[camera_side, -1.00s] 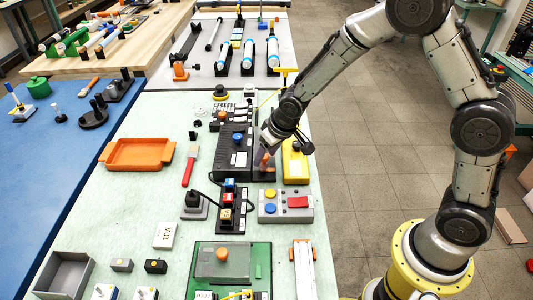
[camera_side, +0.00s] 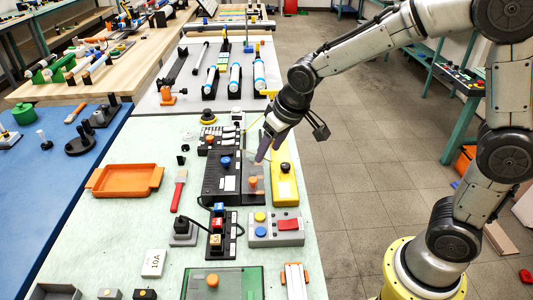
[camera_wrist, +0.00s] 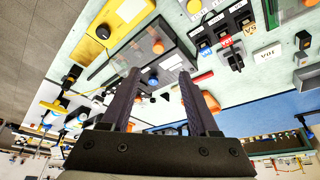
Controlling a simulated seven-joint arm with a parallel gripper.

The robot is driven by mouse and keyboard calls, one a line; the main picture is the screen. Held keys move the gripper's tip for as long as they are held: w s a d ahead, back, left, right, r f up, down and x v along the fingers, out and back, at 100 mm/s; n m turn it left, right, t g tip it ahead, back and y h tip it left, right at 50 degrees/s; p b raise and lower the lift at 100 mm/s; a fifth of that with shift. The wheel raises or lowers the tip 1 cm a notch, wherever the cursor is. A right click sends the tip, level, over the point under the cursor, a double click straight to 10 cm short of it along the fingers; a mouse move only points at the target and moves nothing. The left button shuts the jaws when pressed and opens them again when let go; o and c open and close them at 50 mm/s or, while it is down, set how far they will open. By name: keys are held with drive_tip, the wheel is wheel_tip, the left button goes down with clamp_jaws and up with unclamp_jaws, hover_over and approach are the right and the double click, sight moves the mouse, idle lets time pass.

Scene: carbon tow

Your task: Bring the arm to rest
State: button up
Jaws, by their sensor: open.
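My gripper (camera_side: 263,152) hangs in the air above the right part of the dark equipment unit, and its fingers point down and to the left in the side view. In the wrist view its two dark fingers (camera_wrist: 160,80) stand apart with nothing between them. Below the fingertips is an orange knob (camera_side: 253,181) on a clear-covered panel. The fingers look clear of the knob, though the exact height is hard to tell. The arm reaches in from the right, bent at the elbow.
A yellow box (camera_side: 285,186) stands right of the unit. An orange tray (camera_side: 125,193), a red-handled brush (camera_side: 178,194) and a grey button box (camera_side: 275,238) lie on the pale green table.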

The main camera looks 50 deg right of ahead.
drive_tip(key=s+d+r+m+t, duration=0.1)
drive_tip(key=s+d+r+t, duration=0.25)
drive_tip(key=s+r, duration=0.65)
drive_tip(key=s+d+f+n+g, duration=0.1)
drive_tip(key=s+f+g, duration=0.1)
drive_tip(key=s, duration=1.1)
drive_tip(key=shift+s+f, duration=0.4)
drive_tip(key=shift+f, duration=0.15)
